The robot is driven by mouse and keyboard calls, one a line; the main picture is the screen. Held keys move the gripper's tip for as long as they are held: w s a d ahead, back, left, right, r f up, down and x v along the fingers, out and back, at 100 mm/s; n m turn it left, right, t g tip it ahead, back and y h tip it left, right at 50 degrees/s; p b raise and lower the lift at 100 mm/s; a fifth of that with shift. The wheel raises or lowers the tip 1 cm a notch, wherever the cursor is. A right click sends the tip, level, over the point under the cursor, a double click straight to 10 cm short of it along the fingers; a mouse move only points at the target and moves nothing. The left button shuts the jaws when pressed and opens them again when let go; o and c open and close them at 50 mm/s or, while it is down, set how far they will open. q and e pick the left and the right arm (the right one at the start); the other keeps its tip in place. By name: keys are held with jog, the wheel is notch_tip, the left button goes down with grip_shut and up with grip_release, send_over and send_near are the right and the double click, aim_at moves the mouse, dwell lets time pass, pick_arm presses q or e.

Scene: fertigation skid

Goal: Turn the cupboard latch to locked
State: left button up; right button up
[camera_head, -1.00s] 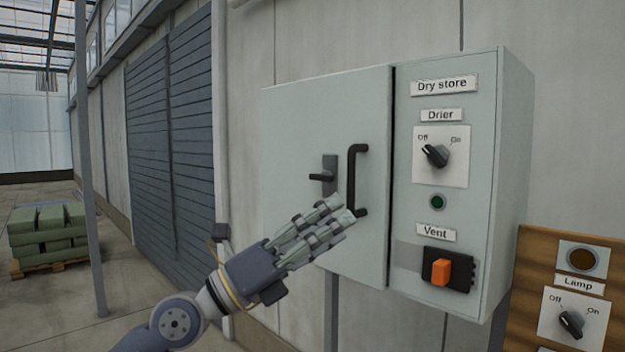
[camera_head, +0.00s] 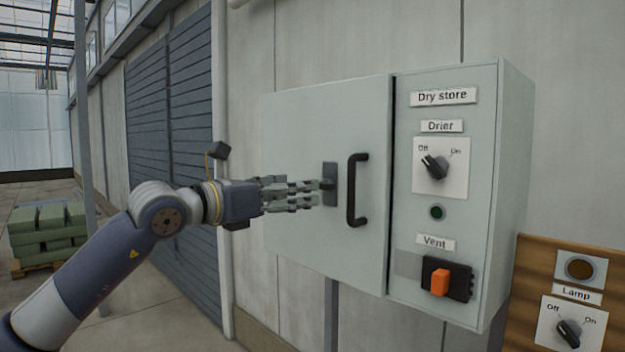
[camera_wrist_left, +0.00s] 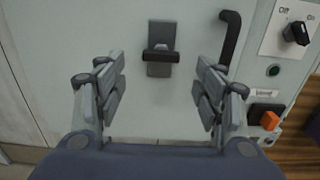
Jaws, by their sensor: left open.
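The cupboard latch (camera_wrist_left: 160,52) is a dark lever on a grey plate on the pale cupboard door (camera_head: 305,120). In the left wrist view its lever lies crosswise, between and ahead of my fingers. In the head view the latch plate (camera_head: 329,184) shows just beyond my fingertips, and the lever is mostly hidden by them. My left gripper (camera_head: 318,193) points right at the latch; in the left wrist view the gripper (camera_wrist_left: 160,75) is open with nothing between its fingers. I cannot tell whether a finger touches the latch. My right gripper is not in view.
A black door handle (camera_head: 353,190) stands just right of the latch. Further right are the Drier knob (camera_head: 434,167), a green light (camera_head: 437,212) and the orange Vent switch (camera_head: 440,282). A wooden board (camera_head: 520,300) with a Lamp knob (camera_head: 569,332) is at lower right.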

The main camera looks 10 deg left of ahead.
aim_at(324, 185)
pick_arm(q)
jog(key=p+x, duration=0.2)
jog(key=x, duration=0.3)
jog(key=shift+w+d, duration=0.2)
jog(key=shift+d, duration=0.05)
jog(key=c, duration=1.1)
